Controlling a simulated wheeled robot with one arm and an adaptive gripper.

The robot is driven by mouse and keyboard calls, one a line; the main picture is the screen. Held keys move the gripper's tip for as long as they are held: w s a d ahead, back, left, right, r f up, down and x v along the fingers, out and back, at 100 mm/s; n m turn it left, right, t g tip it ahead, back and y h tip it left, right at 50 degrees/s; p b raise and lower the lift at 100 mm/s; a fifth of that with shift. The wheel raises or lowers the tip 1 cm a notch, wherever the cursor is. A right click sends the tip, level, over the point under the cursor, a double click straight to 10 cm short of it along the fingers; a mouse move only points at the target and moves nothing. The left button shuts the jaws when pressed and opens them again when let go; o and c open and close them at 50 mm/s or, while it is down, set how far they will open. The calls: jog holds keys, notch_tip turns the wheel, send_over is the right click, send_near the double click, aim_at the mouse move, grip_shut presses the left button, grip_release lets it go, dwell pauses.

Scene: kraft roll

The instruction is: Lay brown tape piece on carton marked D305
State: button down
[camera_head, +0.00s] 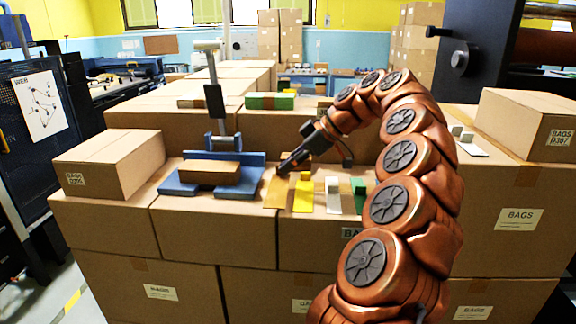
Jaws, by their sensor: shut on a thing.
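The brown tape piece (275,194) is a flat strip at the left end of a row of coloured strips on the carton tops. My gripper (281,169) comes down from the upper right and is shut on the brown tape piece at its far end. The fingers hide the part they hold. A closed carton (108,160) at the left bears a BAGS label whose number is too small to read surely. Another carton (528,122) at the right has a label that seems to read BAGS D307.
Yellow (303,198), white (333,200) and green (358,190) pieces lie just right of the brown one. A blue fixture (178,186) with a brown box (210,173) and an upright lever (213,97) stands between the left carton and the strips.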

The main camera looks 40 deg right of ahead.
jog(key=b, duration=0.4)
send_near(280, 204)
jog(key=x, duration=0.4)
jog(key=shift+w, duration=0.1)
